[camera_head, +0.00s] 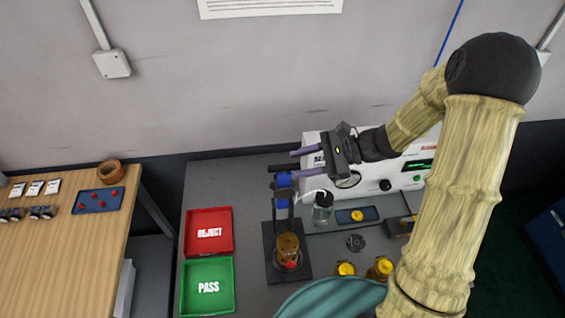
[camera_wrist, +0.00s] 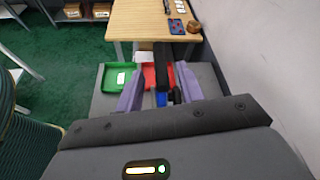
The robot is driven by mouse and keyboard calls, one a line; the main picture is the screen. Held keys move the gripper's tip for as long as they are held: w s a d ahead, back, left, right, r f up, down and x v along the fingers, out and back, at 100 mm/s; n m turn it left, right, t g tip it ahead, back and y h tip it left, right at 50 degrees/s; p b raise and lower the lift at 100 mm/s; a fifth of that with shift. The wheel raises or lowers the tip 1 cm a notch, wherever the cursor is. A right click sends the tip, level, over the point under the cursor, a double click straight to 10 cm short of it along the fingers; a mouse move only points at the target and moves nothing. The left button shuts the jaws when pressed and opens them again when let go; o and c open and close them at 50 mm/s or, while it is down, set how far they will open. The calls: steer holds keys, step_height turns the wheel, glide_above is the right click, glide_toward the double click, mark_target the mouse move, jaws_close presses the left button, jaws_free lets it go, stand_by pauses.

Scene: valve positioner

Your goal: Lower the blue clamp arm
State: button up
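The blue clamp arm (camera_head: 284,187) stands raised at the back of a dark fixture (camera_head: 271,262); a black bar (camera_head: 279,168) shows at its top. An amber part (camera_head: 288,244) sits on the fixture. My gripper (camera_head: 294,164) is beside the top of the clamp, its two purple fingers spread apart. In the wrist view the black bar (camera_wrist: 163,65) and a bit of blue (camera_wrist: 161,99) show in the gap between the fingers (camera_wrist: 158,88). I cannot tell whether a finger touches the clamp.
A red REJECT tray (camera_head: 209,247) and a green PASS tray (camera_head: 208,305) lie left of the fixture. A white instrument (camera_head: 403,178) stands behind at the right, with a glass bottle (camera_head: 322,213) before it. Amber-coloured items (camera_head: 381,267) stand at the front right. A wooden table (camera_head: 60,260) is at left.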

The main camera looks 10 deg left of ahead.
mark_target(291, 165)
steer(key=p+x, duration=0.1)
steer(key=x, duration=0.4)
steer(key=shift+a+f, duration=0.15)
steer(key=shift+a, duration=0.05)
jaws_close()
